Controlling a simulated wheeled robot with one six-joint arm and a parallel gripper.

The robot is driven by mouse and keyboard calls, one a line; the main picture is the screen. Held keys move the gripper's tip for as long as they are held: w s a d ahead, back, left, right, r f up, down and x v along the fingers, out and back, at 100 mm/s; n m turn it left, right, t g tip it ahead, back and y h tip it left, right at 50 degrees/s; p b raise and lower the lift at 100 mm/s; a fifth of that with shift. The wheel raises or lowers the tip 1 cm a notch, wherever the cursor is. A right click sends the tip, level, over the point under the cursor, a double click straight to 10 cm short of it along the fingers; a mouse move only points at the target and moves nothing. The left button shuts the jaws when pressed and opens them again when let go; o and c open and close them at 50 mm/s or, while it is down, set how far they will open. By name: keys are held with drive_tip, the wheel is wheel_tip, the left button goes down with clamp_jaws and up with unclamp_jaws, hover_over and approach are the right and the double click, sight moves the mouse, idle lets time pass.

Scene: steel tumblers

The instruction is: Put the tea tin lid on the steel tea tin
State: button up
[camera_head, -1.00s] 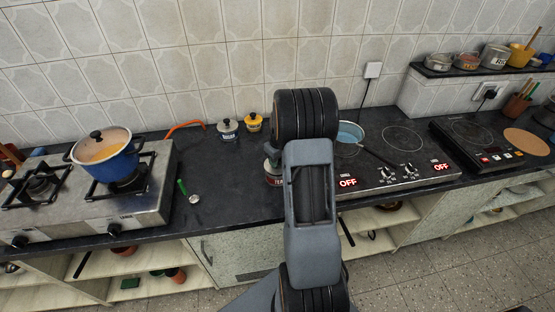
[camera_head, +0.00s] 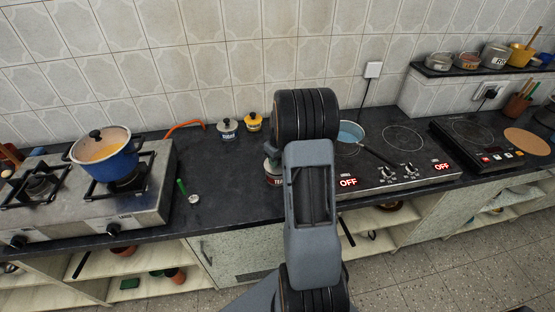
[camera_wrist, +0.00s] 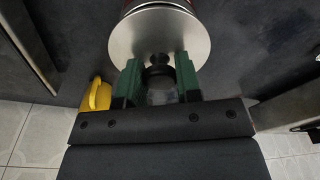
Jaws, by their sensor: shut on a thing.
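The tea tin lid (camera_wrist: 160,35) is a round, shiny steel disc with a dark knob. In the wrist view, my gripper (camera_wrist: 158,78) has its green fingers on either side of the knob and is shut on it. The steel tea tin (camera_wrist: 158,4) shows as a red and silver strip just beyond the lid's edge; the lid hides the rest. In the head view, the tin (camera_head: 273,180) stands on the counter with a red label, partly behind my arm. Whether the lid touches the tin's rim or hovers just above it, I cannot tell.
Two lidded canisters, one steel (camera_head: 228,129) and one yellow (camera_head: 253,122), stand near the wall. A two-ring cooktop (camera_head: 400,160) with a blue pan (camera_head: 350,131) is at right. A blue pot (camera_head: 104,155) sits on the gas stove at left. The counter left of the tin is mostly clear.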

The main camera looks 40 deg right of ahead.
drive_tip(key=shift+f+b, duration=0.65)
drive_tip(key=shift+f, duration=0.15)
idle(0.4)
drive_tip(key=o, duration=1)
drive_tip(key=r, duration=0.4)
drive_tip(key=s+r, duration=0.1)
drive_tip(key=r, duration=0.8)
drive_tip(key=shift+s+r+b, duration=0.35)
drive_tip(key=shift+r+b, duration=0.05)
